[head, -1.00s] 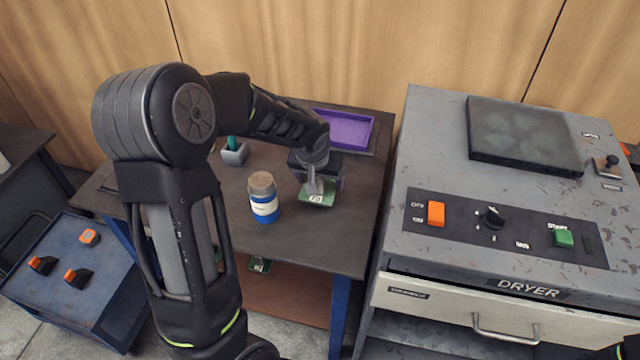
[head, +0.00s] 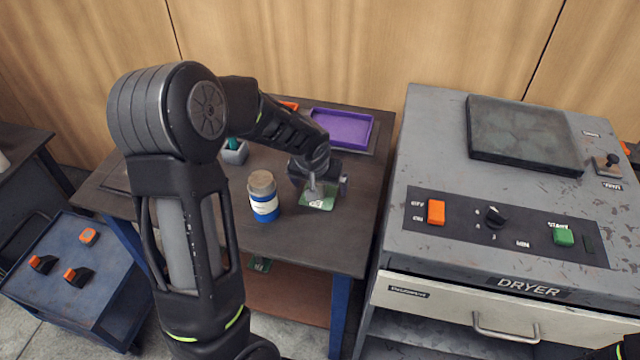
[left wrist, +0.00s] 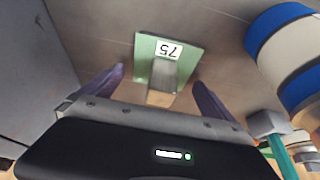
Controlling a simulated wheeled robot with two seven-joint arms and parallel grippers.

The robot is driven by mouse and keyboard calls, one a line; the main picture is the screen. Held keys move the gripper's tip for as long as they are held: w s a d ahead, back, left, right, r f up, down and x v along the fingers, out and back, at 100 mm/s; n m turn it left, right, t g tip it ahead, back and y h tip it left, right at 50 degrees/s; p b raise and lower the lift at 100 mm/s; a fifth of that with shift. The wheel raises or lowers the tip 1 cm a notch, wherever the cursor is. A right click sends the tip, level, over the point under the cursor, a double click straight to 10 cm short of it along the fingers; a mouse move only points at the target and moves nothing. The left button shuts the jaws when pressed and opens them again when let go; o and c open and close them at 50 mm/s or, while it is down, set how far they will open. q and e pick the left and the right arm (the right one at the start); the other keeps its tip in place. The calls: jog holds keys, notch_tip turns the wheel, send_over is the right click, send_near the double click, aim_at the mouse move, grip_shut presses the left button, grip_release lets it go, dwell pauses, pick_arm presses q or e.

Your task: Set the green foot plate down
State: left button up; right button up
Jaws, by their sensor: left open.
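The green foot plate (head: 318,199) lies on the dark table, right of the blue and white jar. It bears a white label and an upright grey post. In the left wrist view the plate (left wrist: 187,50) shows its label reading 75, with the post standing toward my gripper. My left gripper (head: 318,182) is just above the plate. In the left wrist view its two fingers (left wrist: 160,88) are spread, one on each side of the post, with gaps between.
The jar (head: 263,197) stands close to the left of the plate. A purple tray (head: 341,128) lies behind, and a grey holder with a green item (head: 235,152) stands at the back left. The dryer (head: 500,200) is to the right. The table's front right is clear.

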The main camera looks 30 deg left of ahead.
pick_arm(q)
jog(key=shift+r, duration=0.15)
jog(key=v, duration=1.2)
jog(key=shift+b, duration=0.35)
jog(key=shift+s+d, duration=0.1)
